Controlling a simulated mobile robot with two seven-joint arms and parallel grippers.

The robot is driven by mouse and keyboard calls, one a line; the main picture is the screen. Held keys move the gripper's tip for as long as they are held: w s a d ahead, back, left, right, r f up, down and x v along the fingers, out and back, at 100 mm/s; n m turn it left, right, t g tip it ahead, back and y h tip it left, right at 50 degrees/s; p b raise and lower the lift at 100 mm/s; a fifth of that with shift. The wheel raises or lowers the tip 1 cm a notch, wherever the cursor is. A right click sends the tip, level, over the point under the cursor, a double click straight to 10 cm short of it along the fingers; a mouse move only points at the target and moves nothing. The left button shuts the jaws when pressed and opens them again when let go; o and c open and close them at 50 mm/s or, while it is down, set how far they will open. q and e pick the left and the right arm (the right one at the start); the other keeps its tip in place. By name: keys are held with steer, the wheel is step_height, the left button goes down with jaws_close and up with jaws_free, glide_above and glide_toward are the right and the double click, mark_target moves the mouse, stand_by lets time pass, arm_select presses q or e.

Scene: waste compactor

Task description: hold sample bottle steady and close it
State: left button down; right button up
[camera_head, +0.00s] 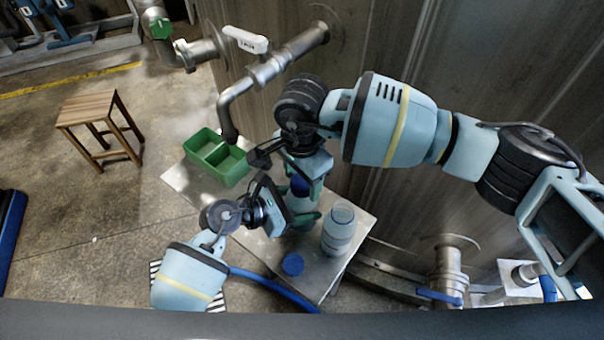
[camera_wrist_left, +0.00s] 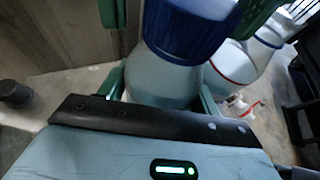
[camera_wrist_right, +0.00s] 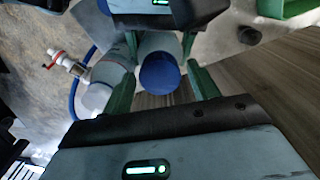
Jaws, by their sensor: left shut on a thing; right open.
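A sample bottle (camera_wrist_left: 165,80) with a blue cap (camera_wrist_left: 190,25) on its top stands between the fingers of my left gripper (camera_wrist_left: 160,88), which is shut on its body. In the head view the left gripper (camera_head: 302,218) reaches in low from the left, and the bottle (camera_head: 300,187) is partly hidden by both grippers. My right gripper (camera_head: 303,172) is above the bottle. In the right wrist view the right gripper (camera_wrist_right: 163,88) is open, with its fingers on either side of the blue cap (camera_wrist_right: 159,73) and a gap showing. Whether the cap is fully tightened cannot be told.
Another clear bottle (camera_head: 340,228) stands on the metal table (camera_head: 335,272), right of my left gripper. A loose blue cap (camera_head: 293,265) lies near the front. A green divided tray (camera_head: 217,158) is at the back left, below a pipe spout (camera_head: 228,125). A wooden stool (camera_head: 98,125) stands farther left.

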steer(key=c, duration=1)
steer(key=o, duration=1.2)
steer(key=shift+c, duration=0.2)
step_height(320, 180, up, 12)
arm_select(q)
steer(key=shift+c, duration=1.2)
jaws_free()
steer(key=shift+a, duration=0.1)
